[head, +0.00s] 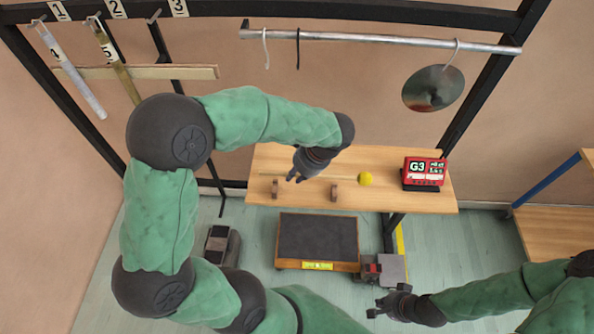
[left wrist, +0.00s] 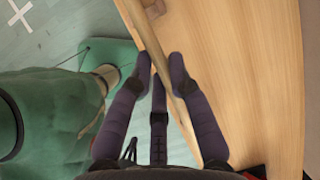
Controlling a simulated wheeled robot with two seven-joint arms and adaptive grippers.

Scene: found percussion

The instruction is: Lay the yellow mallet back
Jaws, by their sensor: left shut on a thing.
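The yellow mallet has a round yellow head (head: 366,179) at the right end of a thin pale stick that lies level along the wooden shelf (head: 420,198). Two small wooden rests, a left one (head: 275,189) and a right one (head: 334,193), stand at the stick; I cannot tell whether it touches them. My left gripper (head: 291,178) is shut on the stick between the rests. In the left wrist view the stick (left wrist: 153,45) passes between the fingers (left wrist: 162,62); the yellow head is out of that view. My right gripper (head: 374,308) is empty and open, low at the right.
A red G3 sign (head: 424,172) stands right of the mallet head. A metal disc (head: 433,88) hangs from a rail (head: 350,38) above. A dark-topped box (head: 318,237) stands below the shelf. Numbered tubes (head: 75,75) hang at the upper left.

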